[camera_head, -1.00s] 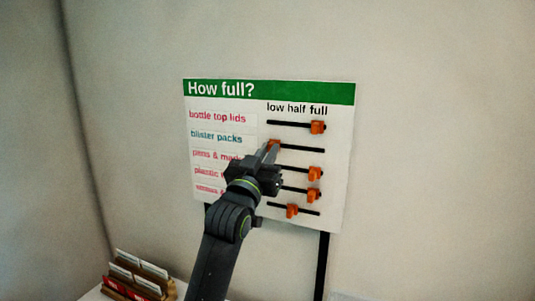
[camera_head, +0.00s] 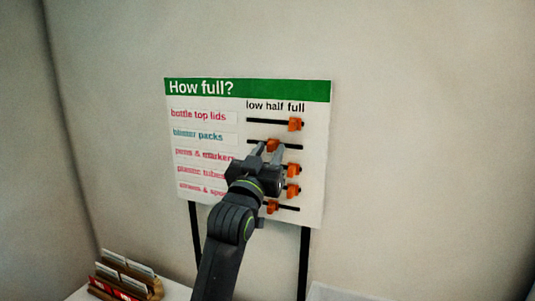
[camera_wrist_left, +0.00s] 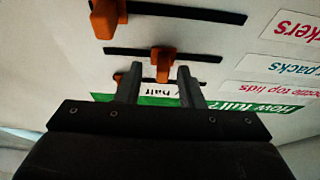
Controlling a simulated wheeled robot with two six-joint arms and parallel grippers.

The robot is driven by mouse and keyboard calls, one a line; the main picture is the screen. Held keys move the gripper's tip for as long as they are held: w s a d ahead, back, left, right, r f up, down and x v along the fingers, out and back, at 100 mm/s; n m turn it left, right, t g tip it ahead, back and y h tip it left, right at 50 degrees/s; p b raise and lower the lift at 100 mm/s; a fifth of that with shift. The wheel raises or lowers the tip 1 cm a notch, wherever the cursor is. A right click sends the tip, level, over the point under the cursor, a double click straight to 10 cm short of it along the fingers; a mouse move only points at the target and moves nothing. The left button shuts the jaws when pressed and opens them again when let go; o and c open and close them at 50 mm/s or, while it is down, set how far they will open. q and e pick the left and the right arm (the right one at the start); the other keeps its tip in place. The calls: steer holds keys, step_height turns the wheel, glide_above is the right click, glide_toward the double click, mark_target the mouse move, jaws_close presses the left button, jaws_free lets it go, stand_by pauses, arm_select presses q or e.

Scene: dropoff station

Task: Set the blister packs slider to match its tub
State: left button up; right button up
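The blister packs slider (camera_head: 273,145) is an orange knob on the second black track of the "How full?" board (camera_head: 210,100). It stands near the middle of its track, under "half". In the left wrist view, which is upside down, the same slider (camera_wrist_left: 162,62) is also mid-track. My right gripper and the tub are not in view.
The bottle top lids slider (camera_head: 295,124) is at full, above. The pens and markers slider (camera_head: 293,170) is right of the gripper, with two more sliders below. A wooden card holder (camera_head: 125,280) stands lower left. The wall right of the board is clear.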

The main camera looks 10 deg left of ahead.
arm_select(q)
steer(key=shift+s+a+f, duration=0.15)
steer(key=b+v, duration=0.6)
steer(key=v, duration=1.1)
